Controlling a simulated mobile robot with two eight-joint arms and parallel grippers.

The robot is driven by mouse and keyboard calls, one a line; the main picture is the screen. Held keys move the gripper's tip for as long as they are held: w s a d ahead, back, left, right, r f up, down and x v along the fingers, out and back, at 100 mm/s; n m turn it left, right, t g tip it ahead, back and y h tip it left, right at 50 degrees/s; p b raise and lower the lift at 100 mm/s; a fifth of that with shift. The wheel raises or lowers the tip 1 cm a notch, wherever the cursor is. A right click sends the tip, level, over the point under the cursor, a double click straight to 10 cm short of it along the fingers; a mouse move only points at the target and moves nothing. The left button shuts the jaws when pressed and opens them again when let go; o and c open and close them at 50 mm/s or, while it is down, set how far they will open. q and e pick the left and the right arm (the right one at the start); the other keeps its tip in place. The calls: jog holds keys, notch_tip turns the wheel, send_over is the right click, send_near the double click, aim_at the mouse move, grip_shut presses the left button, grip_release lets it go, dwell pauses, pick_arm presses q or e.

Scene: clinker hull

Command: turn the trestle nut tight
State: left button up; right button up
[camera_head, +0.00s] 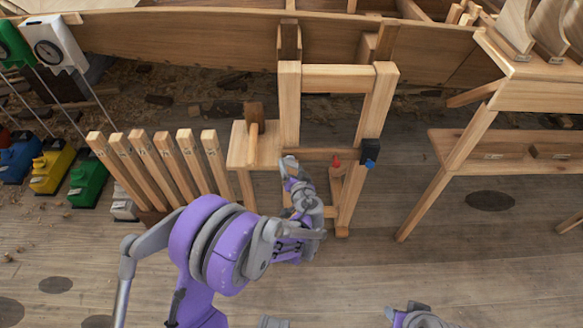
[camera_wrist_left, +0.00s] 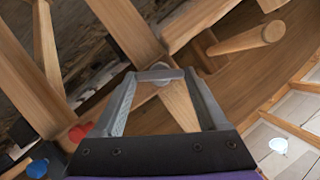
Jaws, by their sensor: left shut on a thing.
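The wooden trestle (camera_head: 290,105) stands upright in the middle of the head view, with two posts and crossbars. My left gripper (camera_head: 289,163) is at its left post, near the lower crossbar. In the left wrist view the left gripper (camera_wrist_left: 162,76) has its fingertips at a small grey nut (camera_wrist_left: 159,73) and is shut on it. The nut's far side is hidden, and in the head view my gripper covers it. A red knob (camera_head: 336,160) and a blue knob (camera_head: 370,163) sit farther right on the trestle.
A mallet (camera_head: 255,120) stands on a small wooden stand (camera_head: 239,150) left of the trestle. Several upright slats (camera_head: 170,160) are beside it. A workbench (camera_head: 540,85) is at right, and the hull (camera_head: 190,32) runs behind.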

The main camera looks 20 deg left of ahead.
dwell(0.3)
pick_arm(q)
jog(key=o, duration=1.3)
jog(key=p+v, duration=0.1)
jog(key=v, duration=1)
jog(key=shift+p, duration=0.4)
